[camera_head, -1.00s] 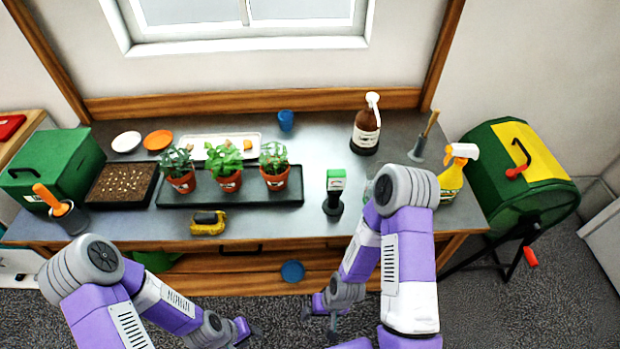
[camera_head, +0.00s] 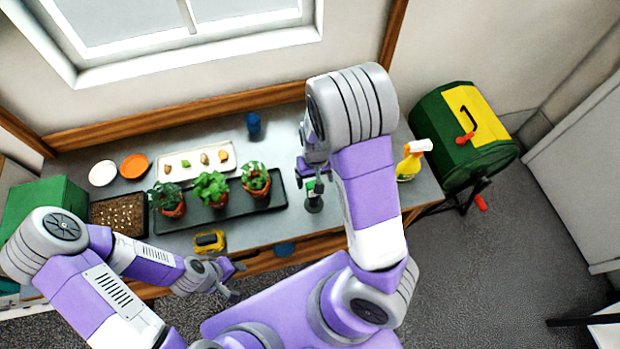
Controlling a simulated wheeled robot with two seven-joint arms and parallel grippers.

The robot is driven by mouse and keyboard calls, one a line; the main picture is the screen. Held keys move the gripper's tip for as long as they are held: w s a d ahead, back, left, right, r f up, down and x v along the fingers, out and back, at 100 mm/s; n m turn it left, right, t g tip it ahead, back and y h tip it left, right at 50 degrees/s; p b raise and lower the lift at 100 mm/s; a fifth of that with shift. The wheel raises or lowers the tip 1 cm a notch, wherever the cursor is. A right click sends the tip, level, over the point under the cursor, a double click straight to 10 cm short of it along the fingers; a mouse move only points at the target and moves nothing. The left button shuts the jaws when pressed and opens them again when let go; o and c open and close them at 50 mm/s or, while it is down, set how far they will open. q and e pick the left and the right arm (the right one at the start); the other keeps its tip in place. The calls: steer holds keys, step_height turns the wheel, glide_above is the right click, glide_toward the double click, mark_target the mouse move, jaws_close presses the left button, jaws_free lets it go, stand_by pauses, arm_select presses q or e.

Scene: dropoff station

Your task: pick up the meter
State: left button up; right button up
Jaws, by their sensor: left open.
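The upright device with a green head and dark round base (camera_head: 314,203), which looks like the meter, stands near the front right of the grey bench. My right gripper (camera_head: 311,176) is over its top, and the fingers partly hide the green head. I cannot tell whether they touch it or how far they are apart. My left gripper (camera_head: 234,278) is open and empty, low in front of the bench and apart from the device.
A dark tray (camera_head: 225,215) with potted plants lies left of the device. A yellow-black tool (camera_head: 209,240) sits at the bench's front edge. A blue cup (camera_head: 253,122) stands behind. A spray bottle (camera_head: 410,162) stands right of my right arm, which hides part of the bench.

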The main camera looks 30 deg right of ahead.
steer(key=f, duration=0.3)
steer(key=f+b, duration=0.1)
steer(key=f, duration=0.3)
steer(key=shift+w+f, duration=0.2)
steer(key=shift+f, duration=0.05)
steer(key=shift+r, duration=0.1)
steer(key=c, duration=1.1)
